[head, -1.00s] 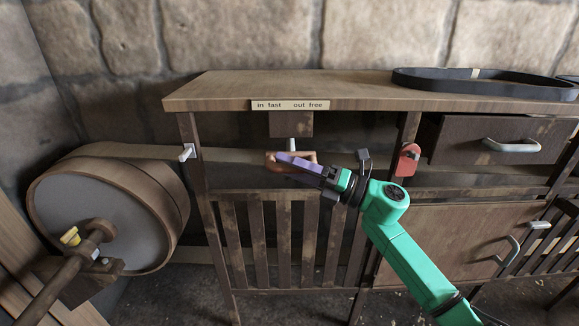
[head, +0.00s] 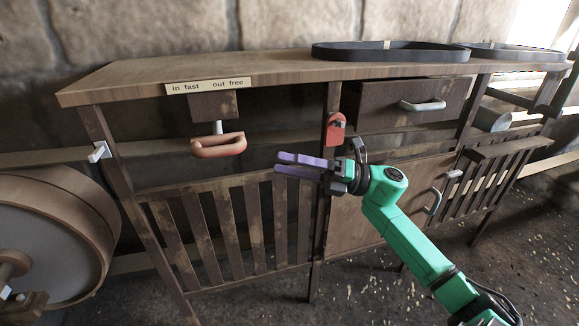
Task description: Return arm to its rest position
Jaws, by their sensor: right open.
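My right arm is the green one (head: 405,235), coming in from the lower right. A label (head: 208,87) reading "in fast out free" is on the bench edge above the handle. My left gripper is out of view.
The wooden bench (head: 120,80) carries black belts (head: 390,58) on top. A red tag (head: 336,129) is on its leg. A drawer (head: 395,115) and a cabinet door (head: 375,215) are at the right. A large drum (head: 50,240) stands at the left. The floor in front is open.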

